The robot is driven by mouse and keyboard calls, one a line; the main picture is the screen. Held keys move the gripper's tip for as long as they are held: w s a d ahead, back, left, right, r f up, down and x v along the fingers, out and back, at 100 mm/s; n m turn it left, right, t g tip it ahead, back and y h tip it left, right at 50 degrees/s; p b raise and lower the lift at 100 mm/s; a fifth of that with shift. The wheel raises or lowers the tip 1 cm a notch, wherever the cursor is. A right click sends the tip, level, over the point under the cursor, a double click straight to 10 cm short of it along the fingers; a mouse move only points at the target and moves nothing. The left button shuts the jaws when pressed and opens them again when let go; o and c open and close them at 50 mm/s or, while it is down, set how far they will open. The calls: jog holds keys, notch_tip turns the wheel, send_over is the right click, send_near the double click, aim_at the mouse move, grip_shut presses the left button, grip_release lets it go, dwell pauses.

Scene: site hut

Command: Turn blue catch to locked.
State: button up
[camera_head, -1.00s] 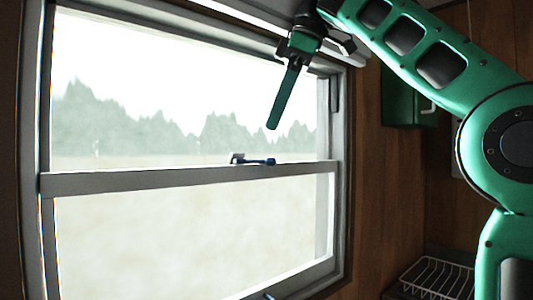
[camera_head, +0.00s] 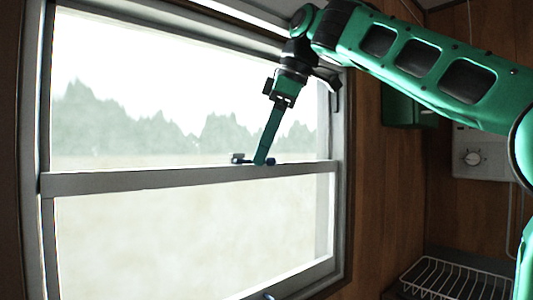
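The blue catch (camera_head: 240,159) sits on top of the window's middle rail (camera_head: 150,180), right of its centre. Its mount shows at the left and its lever runs to the right along the rail. My gripper (camera_head: 261,162) points down, with its long green finger tip at the lever, hiding part of it. I see only one finger outline, so I cannot tell whether the gripper is open or shut. Whether the tip touches the lever or is just in front of it is also unclear.
The window frame (camera_head: 343,200) borders the glass on the right. A second blue part (camera_head: 268,296) shows at the bottom edge. A green box (camera_head: 405,103), a white dial panel (camera_head: 483,155) and a wire rack (camera_head: 450,279) are to the right.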

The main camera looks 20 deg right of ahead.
jog(key=shift+s+r, duration=0.1)
grip_shut()
jog(key=shift+d, duration=0.1)
dwell(1.1)
jog(key=shift+d, duration=0.3)
jog(key=shift+a, duration=0.25)
